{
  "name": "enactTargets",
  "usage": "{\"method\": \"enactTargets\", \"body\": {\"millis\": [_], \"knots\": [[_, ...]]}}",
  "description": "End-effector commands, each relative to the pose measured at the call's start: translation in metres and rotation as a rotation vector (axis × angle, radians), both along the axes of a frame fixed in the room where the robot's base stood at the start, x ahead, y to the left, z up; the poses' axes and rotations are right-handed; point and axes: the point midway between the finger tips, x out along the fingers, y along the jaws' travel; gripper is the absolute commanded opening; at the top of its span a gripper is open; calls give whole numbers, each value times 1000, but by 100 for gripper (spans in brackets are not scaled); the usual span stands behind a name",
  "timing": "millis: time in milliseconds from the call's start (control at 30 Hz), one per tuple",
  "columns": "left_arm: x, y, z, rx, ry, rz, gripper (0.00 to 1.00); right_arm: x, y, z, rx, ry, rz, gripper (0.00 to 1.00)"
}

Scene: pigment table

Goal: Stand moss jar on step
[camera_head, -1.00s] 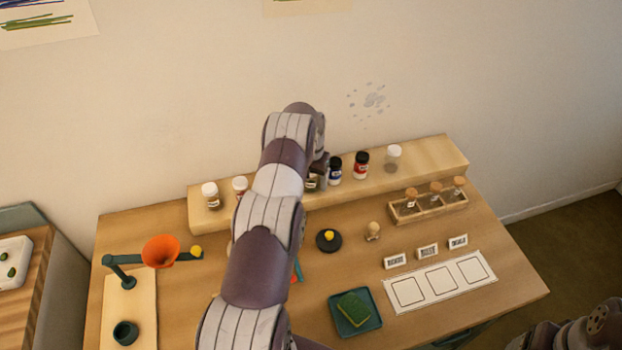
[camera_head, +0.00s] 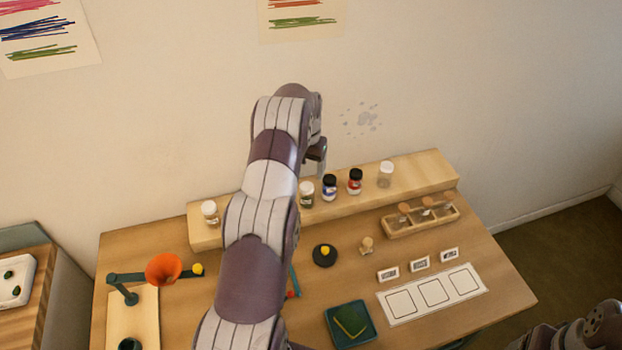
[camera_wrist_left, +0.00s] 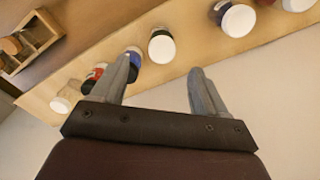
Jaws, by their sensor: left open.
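On the step, a blue jar (camera_head: 329,187), a red jar (camera_head: 355,181) and a clear jar (camera_head: 385,175) stand right of it; another white-lidded jar (camera_head: 210,212) stands far left. My left arm hides the step between. A corked-vial rack (camera_head: 392,228) stands in front.

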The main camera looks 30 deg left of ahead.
Motion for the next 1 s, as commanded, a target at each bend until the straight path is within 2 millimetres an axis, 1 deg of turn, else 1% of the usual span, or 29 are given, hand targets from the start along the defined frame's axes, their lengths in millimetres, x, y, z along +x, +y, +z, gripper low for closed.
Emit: {"method": "enactTargets", "body": {"millis": [67, 133, 167, 200, 267, 300, 367, 400, 433, 500, 533, 600, 633, 700, 900, 967, 1000], "knots": [[-2, -24, 21, 5, -11, -25, 74, 0, 0, 1, 0, 1, 0, 72], [-14, -62, 46, 9, -26, -58, 74, 0, 0, 0, 0, 1, 0, 72], [-23, -82, 58, 11, -32, -77, 74, 0, 0, 0, 0, 1, 0, 72], [-40, -109, 73, 14, -43, -101, 74, 0, 0, 0, 0, 1, 0, 72], [-72, -148, 92, 16, -59, -138, 74, 0, 0, 0, 0, 1, 0, 72], [-97, -170, 102, 17, -70, -161, 74, 0, 0, -1, 0, 1, 0, 72], [-136, -197, 112, 16, -85, -192, 74, 0, 0, -1, 0, 1, 0, 72], [-162, -211, 116, 16, -93, -209, 74, 0, 0, -1, 0, 1, 0, 72], [-179, -220, 117, 15, -98, -221, 74, 0, 0, -1, 0, 1, 0, 72], [-213, -233, 119, 13, -110, -243, 74, 0, 0, -1, 0, 1, 0, 72], [-224, -237, 119, 13, -112, -249, 74, 0, 0, -1, 0, 1, 0, 72], [-242, -242, 118, 12, -117, -260, 74, 0, 0, -1, 0, 1, 0, 72], [-247, -243, 117, 11, -117, -262, 74, 0, 0, -1, 0, 1, 0, 72], [-251, -244, 117, 11, -118, -264, 74, 0, 0, 0, 0, 1, 0, 72], [-251, -243, 116, 11, -117, -263, 74, 0, 0, -1, 0, 0, 0, 72], [-251, -243, 108, 11, -117, -263, 74, 0, 0, -9, 0, 0, 0, 72], [-251, -243, 98, 11, -117, -263, 74, 0, 0, -19, 0, 0, 0, 72]]}}
